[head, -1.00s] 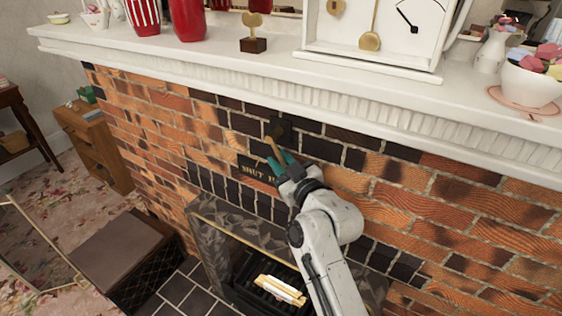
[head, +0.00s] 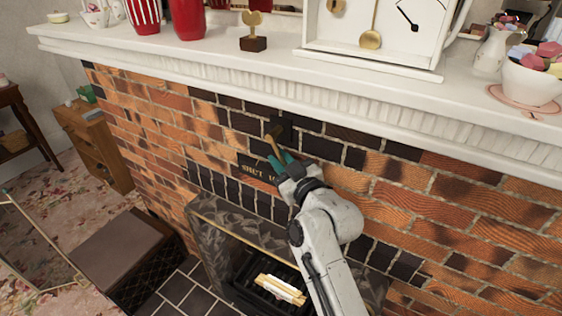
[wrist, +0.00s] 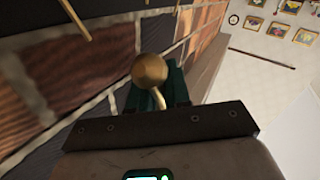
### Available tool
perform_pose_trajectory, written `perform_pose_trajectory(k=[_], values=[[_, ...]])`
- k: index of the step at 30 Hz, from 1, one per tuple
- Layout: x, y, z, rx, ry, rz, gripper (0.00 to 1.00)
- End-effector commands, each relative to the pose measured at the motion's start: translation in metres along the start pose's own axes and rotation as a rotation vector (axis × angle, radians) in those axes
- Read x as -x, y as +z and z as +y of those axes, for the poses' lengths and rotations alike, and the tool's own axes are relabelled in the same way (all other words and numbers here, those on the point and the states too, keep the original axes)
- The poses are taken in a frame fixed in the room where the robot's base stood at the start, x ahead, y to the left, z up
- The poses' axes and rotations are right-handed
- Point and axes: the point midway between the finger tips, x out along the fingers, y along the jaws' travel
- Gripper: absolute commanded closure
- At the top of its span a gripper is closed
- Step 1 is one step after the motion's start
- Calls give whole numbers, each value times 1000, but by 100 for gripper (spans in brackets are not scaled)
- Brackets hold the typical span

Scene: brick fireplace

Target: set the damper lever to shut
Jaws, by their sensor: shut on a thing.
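The damper lever (head: 273,146) is a brass rod on a dark mount (head: 281,128) in the brick wall under the mantel. Its round brass knob (wrist: 149,71) shows in the wrist view, between the green fingers. My gripper (head: 284,160) is shut on the lever near its lower end; in the wrist view my gripper (wrist: 158,88) hides part of it. The lever slants, its lower end to the right of its upper part. A dark plate (head: 258,169) with gold lettering is below, partly hidden by my gripper; "SHUT" is readable on it.
The white mantel (head: 250,98) juts out above my gripper, with a white clock (head: 345,40), red vases and a bowl (head: 530,84) on it. Below is the stone firebox surround (head: 225,222) with a grate. A brown box (head: 120,248) stands at the lower left.

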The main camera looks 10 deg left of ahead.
Motion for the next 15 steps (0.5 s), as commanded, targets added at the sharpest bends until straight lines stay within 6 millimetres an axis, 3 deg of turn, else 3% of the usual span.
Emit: perform_pose_trajectory(k=[15], values=[[-12, 11, -11, -98, 47, 168, 100]])
